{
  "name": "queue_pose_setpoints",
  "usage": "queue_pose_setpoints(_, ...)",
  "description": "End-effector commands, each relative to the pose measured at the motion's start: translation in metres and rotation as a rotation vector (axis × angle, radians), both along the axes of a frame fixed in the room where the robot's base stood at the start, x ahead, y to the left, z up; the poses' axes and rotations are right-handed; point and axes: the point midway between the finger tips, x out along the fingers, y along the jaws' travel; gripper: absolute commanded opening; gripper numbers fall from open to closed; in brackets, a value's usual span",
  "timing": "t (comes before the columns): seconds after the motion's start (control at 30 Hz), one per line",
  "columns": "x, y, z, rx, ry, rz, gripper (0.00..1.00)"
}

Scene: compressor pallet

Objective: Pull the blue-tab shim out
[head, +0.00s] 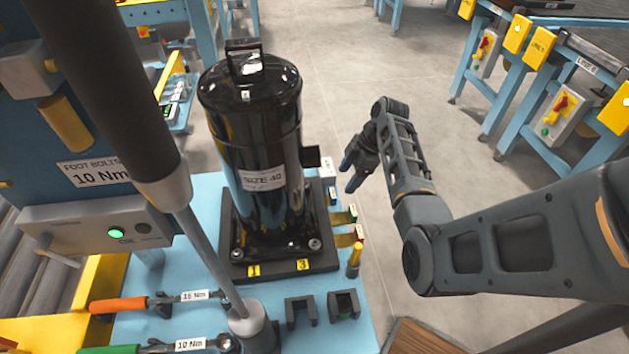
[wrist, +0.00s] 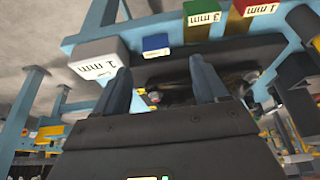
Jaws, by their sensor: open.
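The blue-tab shim (wrist: 156,42) shows its blue tab in the wrist view, above the gap between my fingertips. In the head view its small blue tab (head: 333,191) is at the right side of the compressor base. The rest of the shim is hidden. My gripper (head: 350,184) is open and empty, just right of the blue tab in the head view. Its two fingers (wrist: 162,75) stand apart in the wrist view, with no shim between them. Whether a fingertip touches anything cannot be told.
A green tab (head: 351,213) and a red tab (head: 359,232) stick out nearer the front. The black compressor (head: 255,140) stands close by.

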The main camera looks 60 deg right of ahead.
Motion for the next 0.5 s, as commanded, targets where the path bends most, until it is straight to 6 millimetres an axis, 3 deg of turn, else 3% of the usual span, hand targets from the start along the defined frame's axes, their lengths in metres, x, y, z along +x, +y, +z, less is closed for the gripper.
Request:
queue_pose_setpoints(0.17, 0.002, -0.001, -0.005, 0.012, 0.000, 0.011, 0.72)
queue_pose_setpoints(0.5, 0.017, 0.012, -0.051, 0.009, 0.000, 0.012, 0.72)
